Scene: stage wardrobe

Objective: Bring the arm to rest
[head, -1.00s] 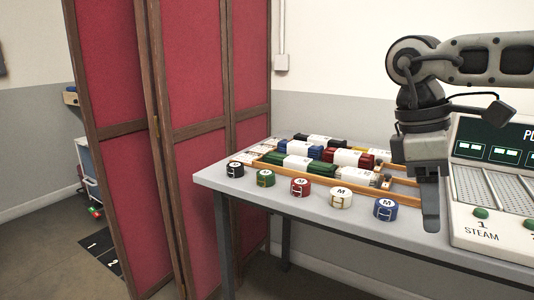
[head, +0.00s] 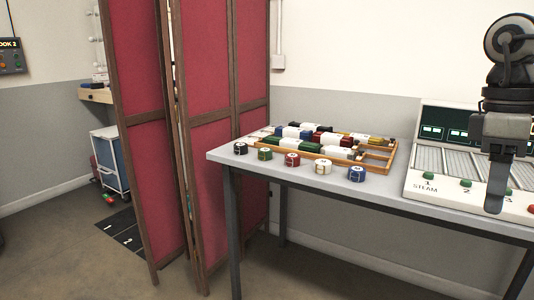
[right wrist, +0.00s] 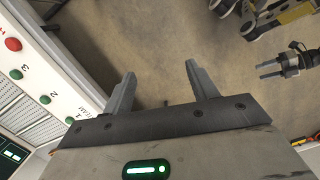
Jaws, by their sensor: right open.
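My right gripper (head: 494,190) hangs pointing down in front of the steam console (head: 430,160), at the right of the head view. In the right wrist view its two fingers (right wrist: 163,88) stand apart with only floor between them, so it is open and empty. The console's green and red buttons show at the left of that view. My left gripper is not in the head view; a dark gripper-like part (right wrist: 282,68) shows at the right of the right wrist view, its jaw state unclear.
A white cart (head: 110,160) is farther left. Floor in front of the table is clear.

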